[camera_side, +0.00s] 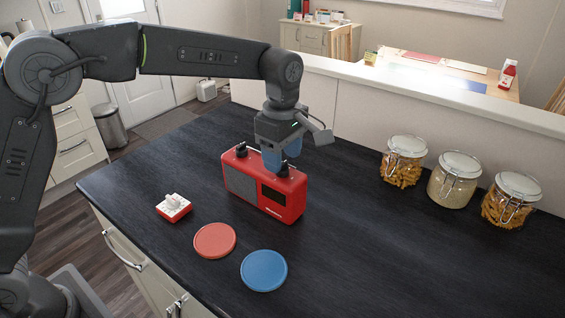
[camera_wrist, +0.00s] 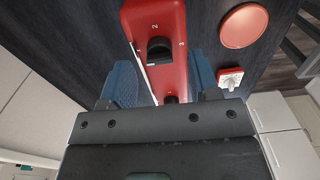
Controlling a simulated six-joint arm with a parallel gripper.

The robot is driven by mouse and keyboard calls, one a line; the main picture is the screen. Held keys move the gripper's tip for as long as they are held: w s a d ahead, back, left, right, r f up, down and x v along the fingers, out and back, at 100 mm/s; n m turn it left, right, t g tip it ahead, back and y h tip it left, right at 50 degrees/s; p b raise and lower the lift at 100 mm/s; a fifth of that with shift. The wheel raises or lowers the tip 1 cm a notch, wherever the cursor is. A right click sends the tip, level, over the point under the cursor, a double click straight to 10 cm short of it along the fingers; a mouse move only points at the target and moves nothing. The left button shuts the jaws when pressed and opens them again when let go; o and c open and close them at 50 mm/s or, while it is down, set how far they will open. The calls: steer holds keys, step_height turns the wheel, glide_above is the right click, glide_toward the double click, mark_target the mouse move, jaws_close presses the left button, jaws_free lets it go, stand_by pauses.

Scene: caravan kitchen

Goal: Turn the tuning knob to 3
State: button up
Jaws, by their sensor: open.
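A red radio (camera_side: 264,190) stands upright on the dark counter, with two black knobs on top. The right-hand knob (camera_side: 282,170) is under my gripper (camera_side: 280,158), whose blue fingers point down. In the wrist view this knob (camera_wrist: 159,50) has a white "2" above it and a "3" to its right. A pale mark shows on its lower edge; I cannot tell for certain which number it points to. My gripper (camera_wrist: 160,66) is open there, one finger on each side of the radio top, apart from the knob. The other knob (camera_side: 241,149) is at the radio's left end.
A red-and-white dial box (camera_side: 173,208), a red disc (camera_side: 215,240) and a blue disc (camera_side: 264,270) lie in front of the radio. Three glass jars (camera_side: 454,180) stand at the right by the low wall. The counter between radio and jars is clear.

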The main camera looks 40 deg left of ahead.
steer(key=shift+f, duration=1.2)
steer(key=shift+c, duration=0.4)
steer(key=c, duration=0.9)
steer(key=shift+o, duration=0.2)
